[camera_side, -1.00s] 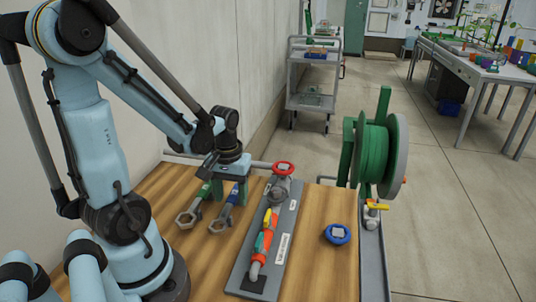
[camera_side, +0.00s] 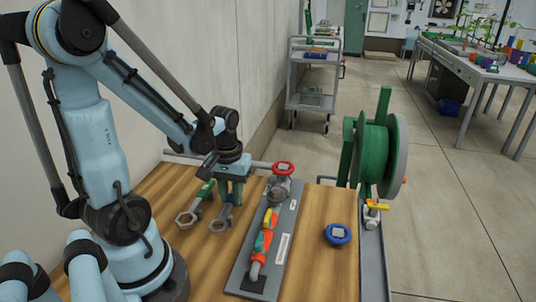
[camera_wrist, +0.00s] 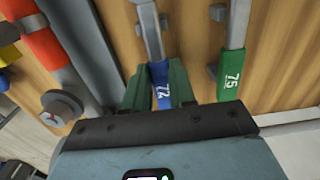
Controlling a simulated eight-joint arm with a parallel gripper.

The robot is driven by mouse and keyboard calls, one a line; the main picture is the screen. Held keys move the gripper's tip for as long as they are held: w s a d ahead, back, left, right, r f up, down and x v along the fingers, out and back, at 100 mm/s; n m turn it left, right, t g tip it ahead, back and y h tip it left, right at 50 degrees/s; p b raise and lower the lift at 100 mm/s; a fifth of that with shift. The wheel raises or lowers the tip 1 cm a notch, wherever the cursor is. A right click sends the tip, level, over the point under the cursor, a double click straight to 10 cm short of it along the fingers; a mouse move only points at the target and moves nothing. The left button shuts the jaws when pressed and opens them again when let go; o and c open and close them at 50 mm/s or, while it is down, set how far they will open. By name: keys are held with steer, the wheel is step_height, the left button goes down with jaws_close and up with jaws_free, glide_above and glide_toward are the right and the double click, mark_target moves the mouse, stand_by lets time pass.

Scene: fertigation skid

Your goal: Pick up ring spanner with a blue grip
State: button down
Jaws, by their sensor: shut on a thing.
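The ring spanner with the blue grip (camera_wrist: 160,71) is held between the two green fingers of my gripper (camera_wrist: 161,80) in the wrist view; the grip is marked 72. In the side view my gripper (camera_side: 230,190) is shut on it from above, the fingers hiding most of the grip. Its grey ring end (camera_side: 219,224) points toward the camera and appears to lie on the wooden bench. A like spanner with a green grip (camera_wrist: 232,75), marked 75, lies beside it, apart from the fingers; its ring end (camera_side: 187,219) is to the left in the side view.
A pipe assembly with a red handwheel (camera_side: 284,168) and an orange section stands on a grey plate (camera_side: 289,245) close to the right. A blue round gauge (camera_side: 338,234) lies farther right. A green hose reel (camera_side: 373,152) stands at the bench's right edge. Bare wood lies between plate and gauge.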

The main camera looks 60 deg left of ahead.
mark_target(232, 199)
steer(key=shift+r, duration=0.1)
steer(key=shift+r, duration=0.5)
steer(key=r, duration=0.3)
steer(key=shift+d+r, duration=0.1)
steer(key=shift+d, duration=0.15)
steer(key=d+r, duration=1.1)
steer(key=r, duration=0.1)
steer(key=shift+s+r, duration=0.3)
steer(key=shift+s, duration=0.05)
